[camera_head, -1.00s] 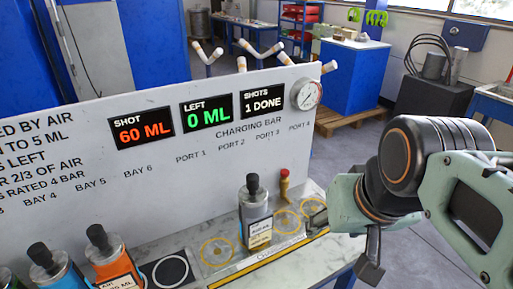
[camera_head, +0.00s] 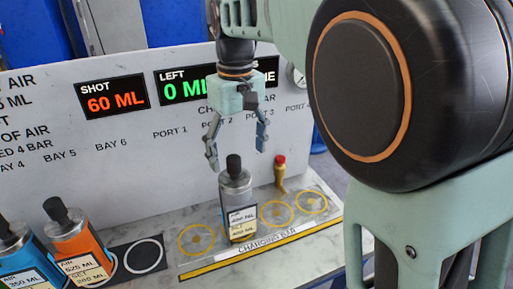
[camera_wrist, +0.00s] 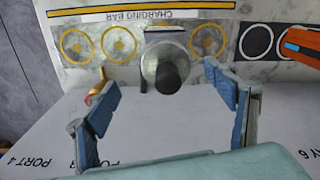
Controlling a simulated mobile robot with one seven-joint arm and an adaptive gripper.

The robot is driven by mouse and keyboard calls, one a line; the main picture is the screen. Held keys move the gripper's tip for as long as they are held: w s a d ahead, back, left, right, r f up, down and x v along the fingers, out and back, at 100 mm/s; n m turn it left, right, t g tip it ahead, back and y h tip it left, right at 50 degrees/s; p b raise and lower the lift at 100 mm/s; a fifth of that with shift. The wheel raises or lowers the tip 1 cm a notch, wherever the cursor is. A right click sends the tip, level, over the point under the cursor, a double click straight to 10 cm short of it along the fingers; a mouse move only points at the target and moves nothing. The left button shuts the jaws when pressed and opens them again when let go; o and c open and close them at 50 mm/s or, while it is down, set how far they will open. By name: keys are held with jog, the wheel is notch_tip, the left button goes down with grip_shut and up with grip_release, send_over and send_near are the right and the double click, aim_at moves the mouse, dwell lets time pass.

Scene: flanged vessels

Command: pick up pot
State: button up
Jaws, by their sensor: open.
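The pot (camera_head: 237,205) is a silver-grey flanged vessel with a black knob on top and a pale label. It stands upright on the charging bar, on one of the port places. In the wrist view the pot (camera_wrist: 163,68) shows from above, between and beyond the fingers. My gripper (camera_head: 237,160) is open and empty, pointing down above the pot, with its fingertips on either side of the black knob's line in the head view. The gripper fingers (camera_wrist: 168,92) are spread wide in the wrist view. I cannot tell the exact height gap.
Orange (camera_head: 78,240) and blue (camera_head: 20,258) vessels stand to the left. A red-topped valve (camera_head: 280,172) stands right of the pot. Yellow port rings (camera_head: 196,240) flank the pot. A white panel (camera_head: 60,150) with displays rises behind.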

aim_at(236, 171)
jog(key=f, duration=0.3)
jog(key=a+f, duration=0.1)
jog(key=f, duration=0.1)
jog(key=shift+f, duration=0.3)
notch_tip(236, 171, down, 6)
jog(key=shift+w+r, duration=0.1)
jog(key=shift+r, duration=0.05)
grip_shut()
dwell(0.4)
jog(key=shift+r, duration=0.1)
